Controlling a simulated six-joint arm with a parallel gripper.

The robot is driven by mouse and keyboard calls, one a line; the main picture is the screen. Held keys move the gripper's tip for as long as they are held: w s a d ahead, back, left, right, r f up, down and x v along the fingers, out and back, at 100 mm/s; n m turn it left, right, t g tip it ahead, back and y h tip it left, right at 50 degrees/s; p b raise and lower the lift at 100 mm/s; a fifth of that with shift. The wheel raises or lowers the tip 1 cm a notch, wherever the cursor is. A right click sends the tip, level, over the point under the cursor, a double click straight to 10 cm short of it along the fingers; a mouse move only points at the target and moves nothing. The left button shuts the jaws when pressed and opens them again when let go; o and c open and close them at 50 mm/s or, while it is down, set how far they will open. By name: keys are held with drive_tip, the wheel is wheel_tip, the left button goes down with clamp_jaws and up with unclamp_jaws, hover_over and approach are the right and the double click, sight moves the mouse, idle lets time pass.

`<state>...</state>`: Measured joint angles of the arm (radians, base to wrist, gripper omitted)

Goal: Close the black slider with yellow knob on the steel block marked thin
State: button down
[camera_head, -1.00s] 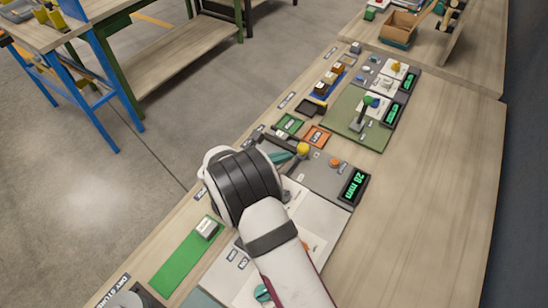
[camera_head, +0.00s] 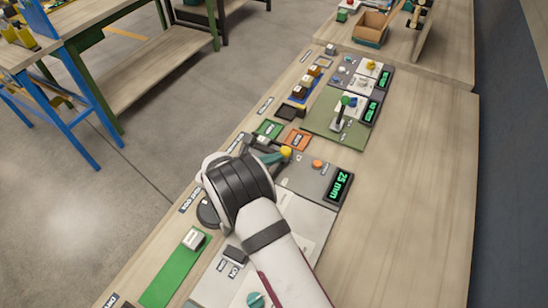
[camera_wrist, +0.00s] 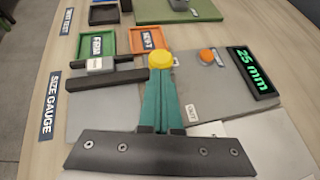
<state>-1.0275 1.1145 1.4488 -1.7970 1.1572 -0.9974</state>
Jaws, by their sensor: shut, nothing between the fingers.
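The size gauge is a grey plate (camera_wrist: 205,95) with two dark bars. The yellow knob (camera_wrist: 161,60) stands at the right end of the black slider bar (camera_wrist: 105,78); it also shows in the head view (camera_head: 286,152). A small pale-topped block (camera_wrist: 100,65) sits between the slider and the far bar; its marking is too small to read. My gripper (camera_wrist: 160,74) is shut and empty, its teal fingers against or just short of the knob's near side. They hide part of the slider. The green display (camera_wrist: 250,72) reads 25 mm.
An orange button (camera_wrist: 207,56) is right of the knob. Green (camera_wrist: 97,43) and orange (camera_wrist: 150,40) trays lie beyond the gauge. In the head view, a pale-topped block (camera_head: 194,238) rests on a green strip (camera_head: 170,272), and bare bench is at right.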

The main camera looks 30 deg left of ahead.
drive_tip(key=v, duration=1)
drive_tip(key=w+d+r+m+g+h, duration=0.1)
drive_tip(key=d+r+m+g+h, duration=0.1)
drive_tip(key=d+r+m, duration=0.3)
drive_tip(key=w+d+r+m+g+h, duration=0.1)
drive_tip(key=w+d+m, duration=0.15)
drive_tip(key=d, duration=0.45)
drive_tip(key=s+d+r+m+g, duration=0.3)
drive_tip(key=d+m, duration=0.3)
drive_tip(key=d, duration=0.2)
drive_tip(key=s+d+r+m+g, duration=0.2)
drive_tip(key=s+d+m+g, duration=0.15)
drive_tip(key=d+m, duration=0.4)
drive_tip(key=s+d+r+m+g+y, duration=0.1)
drive_tip(key=s+d+m+y, duration=0.2)
drive_tip(key=s+m, duration=0.5)
drive_tip(key=s+d+r+m+g+y, duration=0.1)
drive_tip(key=s+d+m+y, duration=0.1)
drive_tip(key=s+m+y, duration=0.3)
drive_tip(key=s+m, duration=0.4)
drive_tip(key=s, duration=0.1)
drive_tip(key=shift+s+d+r+m, duration=0.15)
drive_tip(key=shift+s+d+m, duration=0.05)
drive_tip(key=shift+d+m, duration=0.15)
